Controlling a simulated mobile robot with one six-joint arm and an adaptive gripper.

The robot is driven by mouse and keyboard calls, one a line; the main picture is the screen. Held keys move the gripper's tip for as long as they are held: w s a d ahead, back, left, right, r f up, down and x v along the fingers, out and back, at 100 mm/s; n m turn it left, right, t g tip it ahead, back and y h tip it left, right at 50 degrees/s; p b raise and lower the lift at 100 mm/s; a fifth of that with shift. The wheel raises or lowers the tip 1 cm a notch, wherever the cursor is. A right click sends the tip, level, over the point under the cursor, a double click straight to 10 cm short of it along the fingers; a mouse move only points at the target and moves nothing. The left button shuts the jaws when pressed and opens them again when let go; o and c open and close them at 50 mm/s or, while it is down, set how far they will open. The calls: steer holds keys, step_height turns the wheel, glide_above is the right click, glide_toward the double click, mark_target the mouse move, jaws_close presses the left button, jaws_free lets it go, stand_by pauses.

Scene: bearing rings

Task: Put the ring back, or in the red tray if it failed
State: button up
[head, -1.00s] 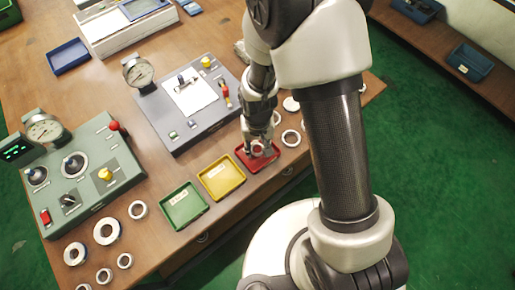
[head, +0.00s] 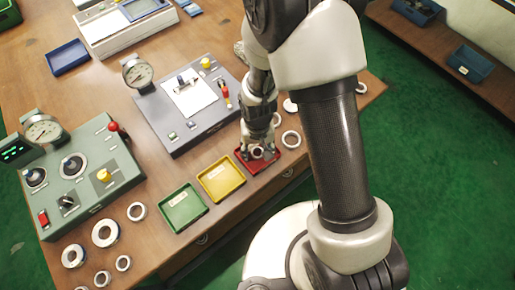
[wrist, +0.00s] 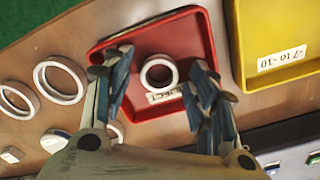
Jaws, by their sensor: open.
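A small white-silver ring (wrist: 159,74) lies in the red tray (wrist: 187,23), over the edge of its REJECT label. My gripper (wrist: 163,82) is open, with one finger on each side of the ring and visible gaps between fingers and ring. In the head view my gripper (head: 257,152) points down into the red tray (head: 272,164), and the ring shows small between its fingertips. Whether the fingers touch the tray floor I cannot tell.
A yellow tray (head: 229,185) and a green tray (head: 191,216) stand left of the red one. Several loose rings lie on the bench, some close to the red tray (wrist: 60,80). A grey gauge fixture (head: 205,122) and a green tester (head: 125,172) stand behind.

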step_height(320, 180, up, 22)
steer(key=d+f+t+p, duration=0.1)
steer(key=d+p, duration=0.2)
steer(key=p, duration=0.2)
steer(key=s+d+r+t, duration=0.1)
steer(key=s+d+r, duration=0.3)
steer(key=s+r, duration=0.2)
steer(key=s+d+r+t, duration=0.2)
steer(key=s+d+r, duration=0.2)
steer(key=s+r, duration=0.3)
step_height(320, 180, up, 3)
steer(key=shift+s+r+t, duration=0.15)
steer(key=shift+s+t, duration=0.1)
steer(key=shift+t, duration=0.05)
